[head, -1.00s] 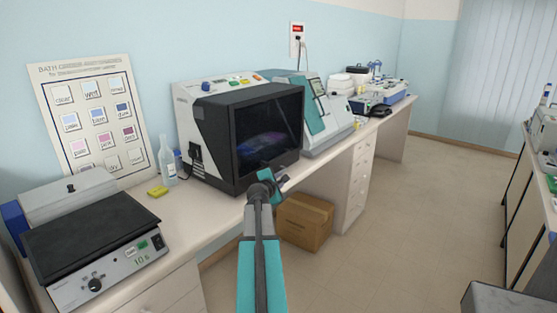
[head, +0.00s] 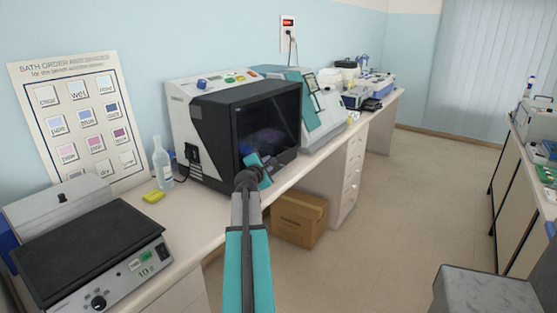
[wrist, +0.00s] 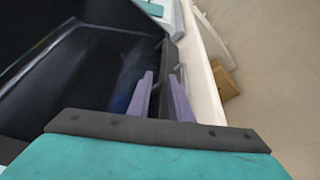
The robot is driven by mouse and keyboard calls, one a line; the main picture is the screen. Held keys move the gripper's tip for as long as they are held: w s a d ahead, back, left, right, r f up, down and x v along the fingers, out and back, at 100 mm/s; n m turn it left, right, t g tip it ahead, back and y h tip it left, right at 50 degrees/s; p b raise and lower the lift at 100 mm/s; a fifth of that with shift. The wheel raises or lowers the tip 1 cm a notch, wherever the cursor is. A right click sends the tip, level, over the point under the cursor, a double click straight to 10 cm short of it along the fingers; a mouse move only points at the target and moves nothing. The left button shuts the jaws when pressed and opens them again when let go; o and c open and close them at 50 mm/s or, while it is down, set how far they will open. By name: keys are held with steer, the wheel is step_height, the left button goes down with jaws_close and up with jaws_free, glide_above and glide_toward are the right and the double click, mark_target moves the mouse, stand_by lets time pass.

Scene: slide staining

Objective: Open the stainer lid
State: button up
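The stainer (head: 185,135) is a white and black machine on the bench. Its dark, glossy lid (head: 268,125) faces the room and appears down. My gripper is at the front of the lid, largely hidden behind my arm in the head view. In the wrist view my gripper (wrist: 164,92) has two lavender fingers standing apart. The lid's dark front frame (wrist: 170,48) passes behind and between them; I cannot tell whether they touch it. The lid's dark pane (wrist: 85,65) fills the left of that view.
A hotplate (head: 90,255) is at the lower left, near a clear bottle (head: 162,165) and yellow block (head: 153,197). Another teal and white machine (head: 322,115) stands right of the stainer. A cardboard box (head: 299,220) is under the bench. The floor (head: 400,190) to the right is open.

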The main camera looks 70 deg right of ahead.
mark_target(278, 157)
steer(key=shift+s+d, duration=0.2)
steer(key=shift+s, duration=0.1)
steer(key=shift+s+p+x, duration=0.1)
steer(key=shift+p+x, duration=0.65)
steer(key=shift+x, duration=2.7)
steer(key=shift+s+p+x, duration=0.15)
steer(key=shift+p+x, duration=0.55)
steer(key=shift+x, duration=2.75)
steer(key=shift+f, duration=0.1)
steer(key=shift+c, duration=0.5)
jaws_close()
